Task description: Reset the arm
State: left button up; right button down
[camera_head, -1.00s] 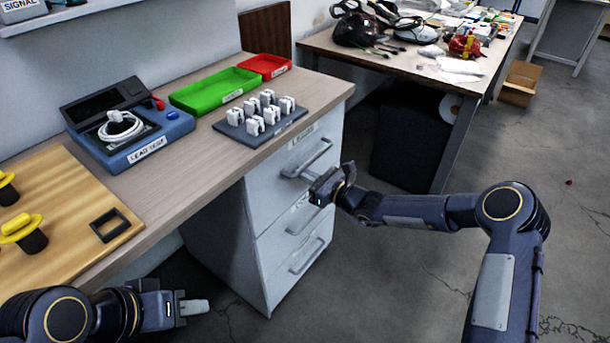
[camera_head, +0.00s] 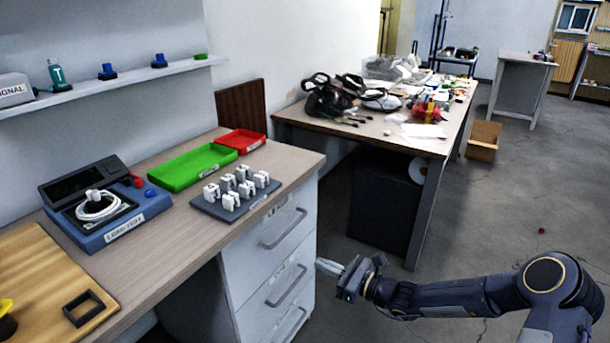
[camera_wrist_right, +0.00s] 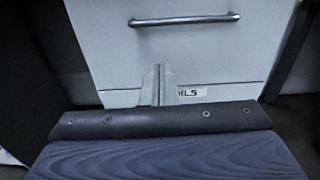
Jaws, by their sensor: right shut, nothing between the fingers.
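My right gripper (camera_head: 326,267) is shut and empty. It is beside the right edge of the white drawer cabinet (camera_head: 262,262) in the head view, below the worktop. In the right wrist view its closed fingers (camera_wrist_right: 158,84) point at a white drawer front (camera_wrist_right: 110,65). A metal handle (camera_wrist_right: 185,20) shows above the fingertips, clear of them. A partly hidden label (camera_wrist_right: 190,93) is behind the fingers. The cabinet's top drawer handle (camera_head: 285,231) also shows in the head view, apart from the gripper. My left gripper is out of view.
The wooden worktop (camera_head: 170,225) holds a blue load-test box (camera_head: 120,225), a green tray (camera_head: 190,167), a red tray (camera_head: 241,140) and a grey rack (camera_head: 240,205) with several white pieces. A cluttered table (camera_head: 400,138) stands behind. Open floor (camera_head: 480,220) lies to the right.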

jog(key=s+d+r+n+g+h, duration=0.1)
jog(key=s+r+n+g+h, duration=0.15)
jog(key=s+r+n, duration=0.55)
jog(key=s+d+r+n+g+h, duration=0.1)
jog(key=s+r+n+g, duration=0.25)
jog(key=s+n, duration=0.5)
jog(key=s+d+f+n+t+h, duration=0.1)
jog(key=s+d+n+h, duration=0.25)
jog(key=s+d, duration=0.45)
jog(key=s+d+f+n+t+h, duration=0.1)
jog(key=s+d+n+h, duration=0.25)
jog(key=s, duration=0.75)
notch_tip(320, 180, up, 19)
jog(key=p, duration=1.9)
jog(key=shift+w+d+r+m+h, duration=0.15)
jog(key=shift+m+h, duration=0.2)
